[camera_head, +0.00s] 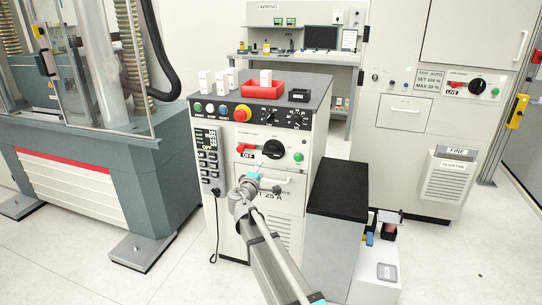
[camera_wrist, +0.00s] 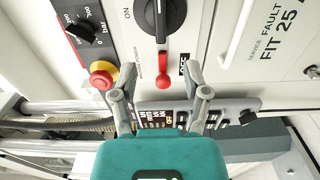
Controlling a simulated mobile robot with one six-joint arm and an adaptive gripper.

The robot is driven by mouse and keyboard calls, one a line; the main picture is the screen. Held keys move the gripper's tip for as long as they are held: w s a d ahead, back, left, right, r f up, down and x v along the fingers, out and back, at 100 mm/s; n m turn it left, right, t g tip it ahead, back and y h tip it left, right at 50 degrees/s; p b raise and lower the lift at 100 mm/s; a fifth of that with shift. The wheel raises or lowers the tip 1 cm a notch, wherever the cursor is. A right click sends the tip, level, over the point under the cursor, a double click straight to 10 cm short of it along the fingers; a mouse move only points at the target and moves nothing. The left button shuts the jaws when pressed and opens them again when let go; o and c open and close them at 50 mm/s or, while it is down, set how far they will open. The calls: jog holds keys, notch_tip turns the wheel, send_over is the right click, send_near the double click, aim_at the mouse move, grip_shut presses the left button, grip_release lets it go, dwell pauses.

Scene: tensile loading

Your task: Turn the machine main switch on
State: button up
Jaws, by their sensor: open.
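Contact cannot be told. In the head view my gripper (camera_head: 250,181) is low in front of the panel.
A red and yellow emergency button (camera_head: 242,113) and a pressure dial (camera_head: 268,117) are on the sloped panel above. A keypad (camera_head: 207,158) is at the left. A red tray (camera_head: 263,86) stands on top. A black-topped block (camera_head: 338,190) is at the right.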

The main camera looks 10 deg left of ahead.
aim_at(271, 154)
jog(key=w, duration=0.4)
jog(key=w+d, duration=0.1)
jog(key=w, duration=0.3)
jog(key=w+d, duration=0.1)
jog(key=w, duration=0.3)
jog(key=shift+w, duration=0.4)
grip_shut()
